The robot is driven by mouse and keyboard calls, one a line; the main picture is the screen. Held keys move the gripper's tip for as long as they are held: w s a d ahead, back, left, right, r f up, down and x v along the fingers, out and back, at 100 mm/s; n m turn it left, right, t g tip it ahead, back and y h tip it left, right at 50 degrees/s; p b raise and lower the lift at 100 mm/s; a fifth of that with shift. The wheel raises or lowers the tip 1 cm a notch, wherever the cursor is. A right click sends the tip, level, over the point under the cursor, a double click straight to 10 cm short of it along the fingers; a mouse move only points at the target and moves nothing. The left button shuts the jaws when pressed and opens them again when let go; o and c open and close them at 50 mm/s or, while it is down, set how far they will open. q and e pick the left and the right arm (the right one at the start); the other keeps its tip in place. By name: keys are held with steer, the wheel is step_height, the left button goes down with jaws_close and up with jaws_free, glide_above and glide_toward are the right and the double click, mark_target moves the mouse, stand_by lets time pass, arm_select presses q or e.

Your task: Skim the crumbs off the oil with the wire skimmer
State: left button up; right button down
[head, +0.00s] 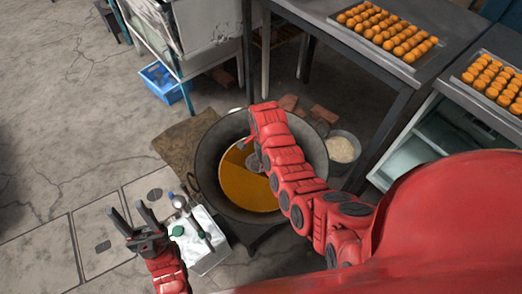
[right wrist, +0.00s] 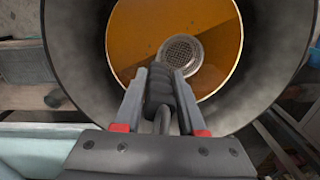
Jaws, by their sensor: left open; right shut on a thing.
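A big dark wok (head: 213,175) holds orange-brown oil (head: 250,192). The oil also fills the middle of the right wrist view (right wrist: 140,30). My right gripper (right wrist: 160,76) is over the wok, shut on the dark handle of the wire skimmer (right wrist: 181,54). In the head view my right arm hides part of the wok and most of the skimmer. My left gripper (head: 135,222) is open and empty, left of the wok.
Tables with trays of orange balls (head: 390,34) are at upper right. A blue crate (head: 162,82) lies at the back.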

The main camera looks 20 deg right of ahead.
step_height(320, 180, down, 12)
steer(key=b, duration=0.6)
steer(key=shift+r, duration=0.15)
steer(key=w+a+b, duration=0.2)
steer(key=a+b, duration=0.4)
steer(key=a, duration=0.1)
step_height(320, 180, up, 7)
steer(key=p, duration=0.3)
steer(key=shift+w+d, duration=0.15)
steer(key=shift+d, duration=0.05)
